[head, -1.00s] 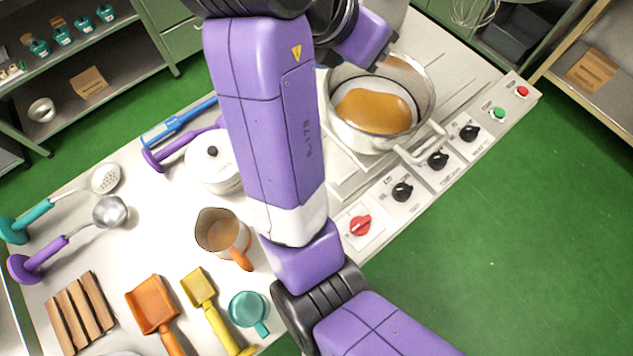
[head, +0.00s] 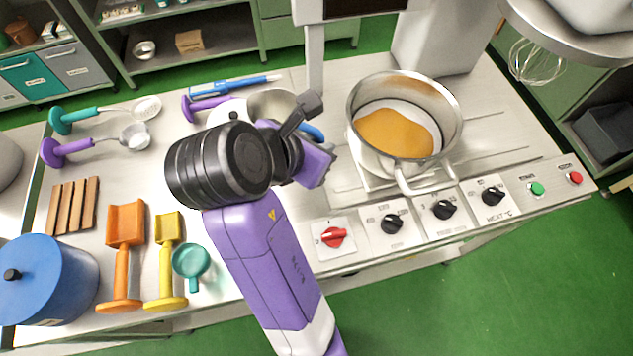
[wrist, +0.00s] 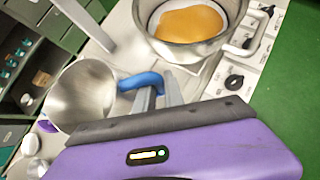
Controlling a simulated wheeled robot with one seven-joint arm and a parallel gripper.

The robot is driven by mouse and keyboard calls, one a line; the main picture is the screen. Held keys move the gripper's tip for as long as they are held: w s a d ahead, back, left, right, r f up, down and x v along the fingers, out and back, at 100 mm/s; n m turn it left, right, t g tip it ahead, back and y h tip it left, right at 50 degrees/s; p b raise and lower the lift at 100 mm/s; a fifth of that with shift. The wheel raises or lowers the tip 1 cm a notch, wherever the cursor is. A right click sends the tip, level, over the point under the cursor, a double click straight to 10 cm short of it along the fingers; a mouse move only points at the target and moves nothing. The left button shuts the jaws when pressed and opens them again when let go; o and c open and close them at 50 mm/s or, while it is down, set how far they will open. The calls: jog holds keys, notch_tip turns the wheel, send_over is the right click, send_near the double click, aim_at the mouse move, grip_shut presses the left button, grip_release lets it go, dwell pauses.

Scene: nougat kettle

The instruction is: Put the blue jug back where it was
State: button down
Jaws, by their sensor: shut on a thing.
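The blue jug (wrist: 82,95) is a steel jug with a blue handle (wrist: 140,80). In the wrist view its open mouth shows and it looks empty. My gripper (wrist: 158,92) is shut on the blue handle, with the jug to the left of the fingers. In the head view the jug (head: 270,101) shows partly behind my wrist, left of the kettle, with a bit of blue handle (head: 311,132). My fingertips are mostly hidden there. I cannot tell whether the jug's base touches the counter.
The steel kettle (head: 447,115) with orange-brown mass stands to the right, its handle towards the knobs. A grey post (head: 315,60) rises behind the jug. A white pot (head: 222,113) is partly hidden by my arm.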

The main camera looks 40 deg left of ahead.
notch_tip(320, 180, down, 14)
jog(key=shift+a+f, duration=0.1)
jog(key=shift+f, duration=0.05)
dwell(0.3)
jog(key=c, duration=1.4)
grip_release()
jog(key=shift+f, duration=0.15)
jog(key=shift+c, duration=0.2)
jog(key=shift+s+r, duration=0.15)
jog(key=shift+r, duration=0.15)
jog(key=v, duration=1.1)
jog(key=shift+s+r, duration=0.2)
